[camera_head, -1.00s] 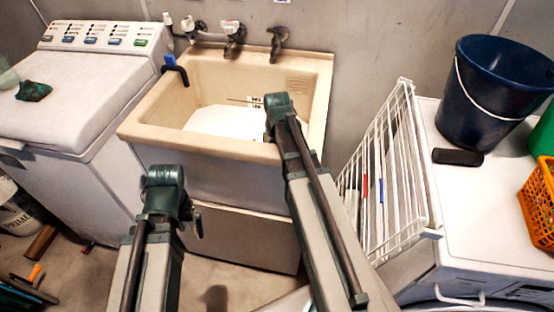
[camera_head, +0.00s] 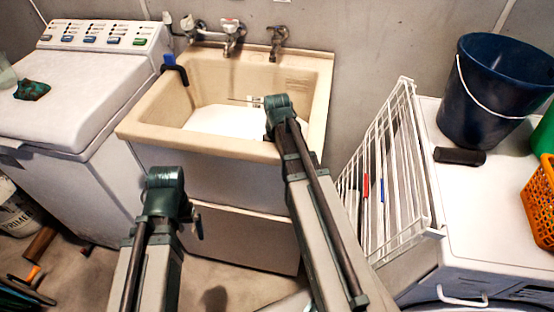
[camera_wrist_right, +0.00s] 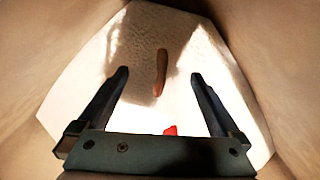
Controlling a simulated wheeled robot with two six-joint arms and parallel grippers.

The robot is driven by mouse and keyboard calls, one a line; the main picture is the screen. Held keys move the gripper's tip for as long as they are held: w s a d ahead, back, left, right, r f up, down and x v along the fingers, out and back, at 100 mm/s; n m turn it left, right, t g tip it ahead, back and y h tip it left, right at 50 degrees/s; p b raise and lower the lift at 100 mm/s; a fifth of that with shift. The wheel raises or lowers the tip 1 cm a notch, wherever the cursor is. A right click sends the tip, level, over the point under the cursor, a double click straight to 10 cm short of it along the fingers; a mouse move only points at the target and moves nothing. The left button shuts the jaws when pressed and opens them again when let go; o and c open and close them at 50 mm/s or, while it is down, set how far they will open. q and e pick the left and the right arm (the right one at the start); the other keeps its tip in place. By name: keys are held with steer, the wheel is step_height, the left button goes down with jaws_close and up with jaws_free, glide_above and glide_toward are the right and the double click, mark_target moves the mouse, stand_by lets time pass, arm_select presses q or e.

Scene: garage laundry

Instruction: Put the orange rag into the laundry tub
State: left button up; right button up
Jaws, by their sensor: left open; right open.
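The cream laundry tub (camera_head: 145,132) stands against the back wall, with a white patch on its floor. My right arm reaches over its front rim, and its gripper is hidden in the head view. In the right wrist view, my right gripper (camera_wrist_right: 158,76) is open and points down into the tub. A slim brown thing (camera_wrist_right: 161,72) shows between its fingers, and a small red piece (camera_wrist_right: 170,130) shows near its palm. I cannot tell whether either is the orange rag, which I cannot make out elsewhere. My left gripper (camera_head: 197,224) is mostly hidden, low in front of the tub.
A washing machine (camera_head: 80,92) with a dark green cloth (camera_head: 32,90) stands at the left. A white wire rack (camera_head: 385,170) is right of the tub. A blue bucket (camera_head: 490,95), a black object (camera_head: 460,156) and an orange basket (camera_head: 540,205) stand on the right machine.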

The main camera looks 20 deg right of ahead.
step_height(320, 180, up, 13)
steer(key=p, duration=1.3)
step_height(320, 180, down, 13)
steer(key=b, duration=1.3)
steer(key=shift+r, duration=0.1)
steer(key=shift+r, duration=0.15)
step_height(320, 180, up, 13)
steer(key=p, duration=1.3)
step_height(320, 180, down, 14)
steer(key=b, duration=1.3)
steer(key=shift+b, duration=0.4)
step_height(320, 180, up, 9)
steer(key=p, duration=0.9)
steer(key=shift+r, duration=0.2)
